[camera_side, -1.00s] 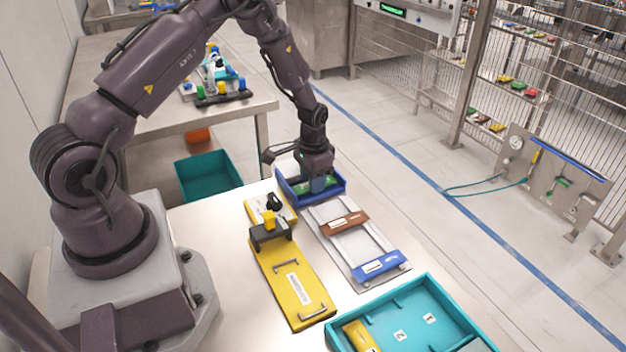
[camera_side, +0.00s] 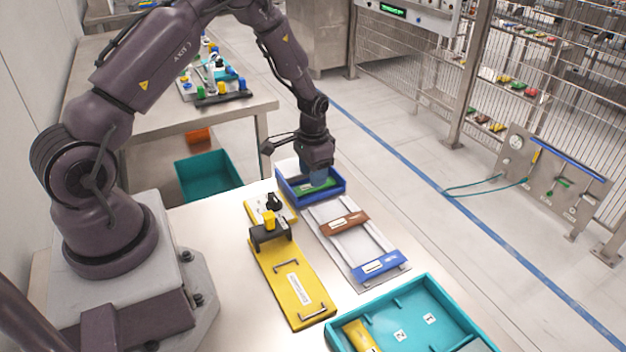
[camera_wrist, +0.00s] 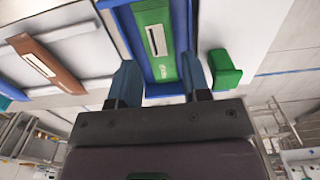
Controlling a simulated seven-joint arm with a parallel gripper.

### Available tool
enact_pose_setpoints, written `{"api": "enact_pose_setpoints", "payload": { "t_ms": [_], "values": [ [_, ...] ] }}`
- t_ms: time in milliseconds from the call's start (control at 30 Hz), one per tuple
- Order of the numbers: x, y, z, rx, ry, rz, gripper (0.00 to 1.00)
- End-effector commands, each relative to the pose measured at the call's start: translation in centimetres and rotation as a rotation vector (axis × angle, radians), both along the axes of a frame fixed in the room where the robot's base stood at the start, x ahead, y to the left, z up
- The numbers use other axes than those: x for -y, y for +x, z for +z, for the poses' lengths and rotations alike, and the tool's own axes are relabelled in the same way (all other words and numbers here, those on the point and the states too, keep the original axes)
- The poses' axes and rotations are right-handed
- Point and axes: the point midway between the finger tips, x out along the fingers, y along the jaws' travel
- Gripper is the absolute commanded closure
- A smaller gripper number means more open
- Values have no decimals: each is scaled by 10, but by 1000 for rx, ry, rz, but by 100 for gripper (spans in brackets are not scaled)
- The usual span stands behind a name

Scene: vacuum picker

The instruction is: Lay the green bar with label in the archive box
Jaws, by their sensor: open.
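The green bar (camera_wrist: 158,42) carries a white label and lies inside the blue box (camera_wrist: 124,26), label side up. In the side view the bar (camera_side: 327,185) shows partly below my gripper, inside the blue box (camera_side: 322,196). My gripper (camera_side: 318,179) is just above the box. In the wrist view its fingers (camera_wrist: 160,84) are spread apart, one to each side of the bar's line, with nothing held between them. Part of the bar is hidden by my gripper in the side view.
A rack beside the box holds a brown bar (camera_side: 344,223) and a blue bar (camera_side: 376,266). A yellow plate with handles (camera_side: 283,270) lies left of it. A teal tray (camera_side: 455,306) stands in front. A green block (camera_wrist: 225,68) shows beside the box in the wrist view.

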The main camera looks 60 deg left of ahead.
Motion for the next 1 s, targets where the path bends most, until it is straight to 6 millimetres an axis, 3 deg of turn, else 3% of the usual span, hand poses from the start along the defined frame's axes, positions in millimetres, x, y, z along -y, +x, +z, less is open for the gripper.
{"api": "enact_pose_setpoints", "payload": {
  "t_ms": [300,567,667,833,1000],
  "values": [
    [0,0,69,4,1,0,56],
    [2,0,98,6,2,-1,56],
    [10,-2,120,28,11,-4,56],
    [45,-20,192,117,37,-7,56],
    [87,-62,258,222,49,-6,56]
  ]
}}
